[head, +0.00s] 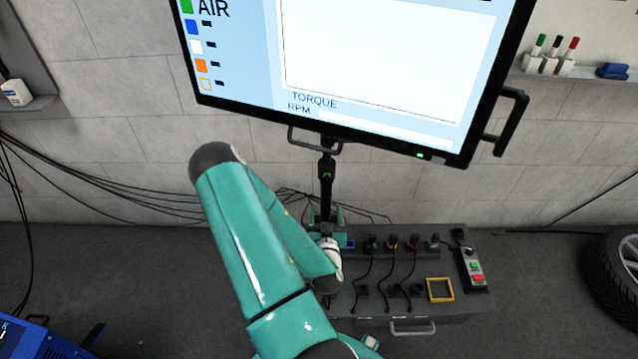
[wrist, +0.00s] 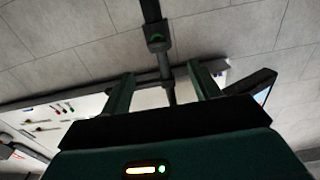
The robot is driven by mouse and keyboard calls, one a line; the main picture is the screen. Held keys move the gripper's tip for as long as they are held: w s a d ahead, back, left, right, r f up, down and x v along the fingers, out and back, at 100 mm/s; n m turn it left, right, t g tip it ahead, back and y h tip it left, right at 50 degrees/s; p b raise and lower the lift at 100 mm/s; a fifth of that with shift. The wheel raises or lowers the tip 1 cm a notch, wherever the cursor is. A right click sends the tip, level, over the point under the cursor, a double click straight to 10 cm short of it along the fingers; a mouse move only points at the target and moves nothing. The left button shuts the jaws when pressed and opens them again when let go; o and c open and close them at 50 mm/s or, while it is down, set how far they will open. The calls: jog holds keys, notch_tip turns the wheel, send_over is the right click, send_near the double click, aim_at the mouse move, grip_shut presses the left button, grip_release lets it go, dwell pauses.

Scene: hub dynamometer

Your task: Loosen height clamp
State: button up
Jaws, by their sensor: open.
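The height clamp (head: 326,174) is a small black collar with a green mark on the black upright post, below the large monitor (head: 350,70) in the head view. In the wrist view the clamp (wrist: 157,42) shows beyond my fingertips, near the top middle. My gripper (wrist: 160,74) is open and empty, with one green finger on each side of the post's line. The clamp does not appear to be between the fingers. In the head view my gripper (head: 326,214) is low by the post, mostly hidden behind my teal arm.
A grey bench unit (head: 455,306) holds plugs, cables, a yellow frame (head: 440,290) and a control box with red and green buttons (head: 474,270). A handle bar (head: 314,142) sits under the monitor. Cables (head: 120,185) run along the left wall. A tyre (head: 615,275) stands at right.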

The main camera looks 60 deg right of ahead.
aim_at(327, 179)
jog(key=x, duration=1.3)
jog(key=shift+s, duration=0.25)
jog(key=shift+c, duration=0.2)
jog(key=c, duration=0.9)
